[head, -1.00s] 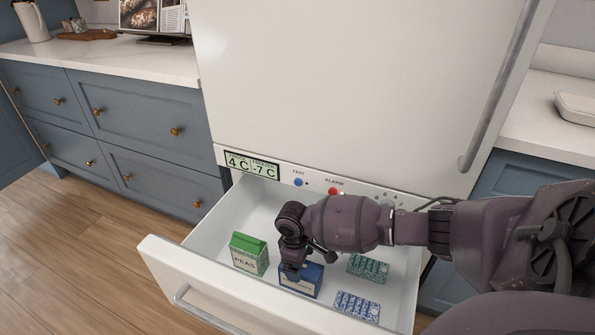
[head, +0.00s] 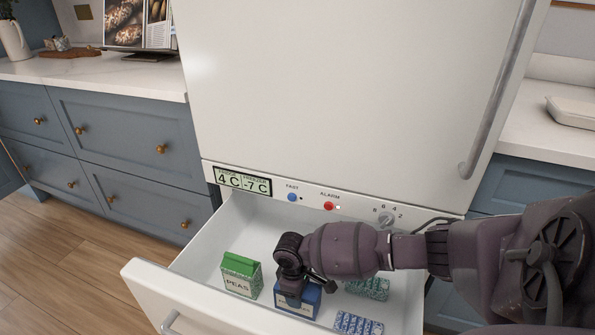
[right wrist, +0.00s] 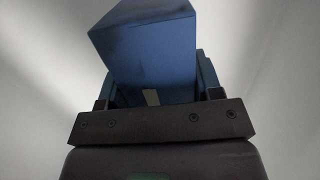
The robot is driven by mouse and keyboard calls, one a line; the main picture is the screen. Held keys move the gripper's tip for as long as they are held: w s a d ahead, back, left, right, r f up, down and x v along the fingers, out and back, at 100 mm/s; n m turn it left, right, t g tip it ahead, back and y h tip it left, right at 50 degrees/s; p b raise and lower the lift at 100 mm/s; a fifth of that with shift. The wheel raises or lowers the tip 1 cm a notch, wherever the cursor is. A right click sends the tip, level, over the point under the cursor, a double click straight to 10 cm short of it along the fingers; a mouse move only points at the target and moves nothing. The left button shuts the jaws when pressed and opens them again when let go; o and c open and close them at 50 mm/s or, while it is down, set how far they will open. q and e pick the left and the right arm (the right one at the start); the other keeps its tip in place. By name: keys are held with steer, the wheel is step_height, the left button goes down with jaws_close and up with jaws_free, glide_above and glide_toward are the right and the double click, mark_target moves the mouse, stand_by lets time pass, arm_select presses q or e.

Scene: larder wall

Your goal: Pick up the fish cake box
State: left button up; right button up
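A blue box (head: 297,299) with a pale label stands in the open freezer drawer. I take it for the fish cake box; its lettering is too small to read surely. My right gripper (head: 292,284) reaches down over its top, hiding part of it. In the right wrist view the blue box (right wrist: 150,50) sits between the two fingers (right wrist: 157,85), slanted across the picture. The fingers lie close along both its sides; whether they press on it I cannot tell. The box shows no clear lift off the drawer floor. My left gripper is not in view.
The drawer (head: 150,285) has raised walls and a front handle. A green peas carton (head: 241,275) stands left of the blue box. A green patterned pack (head: 368,288) and a blue patterned pack (head: 358,323) lie to its right. The fridge door (head: 340,90) rises behind.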

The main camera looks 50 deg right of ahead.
steer(key=c, duration=0.6)
steer(key=shift+r, duration=0.1)
steer(key=shift+c, duration=0.2)
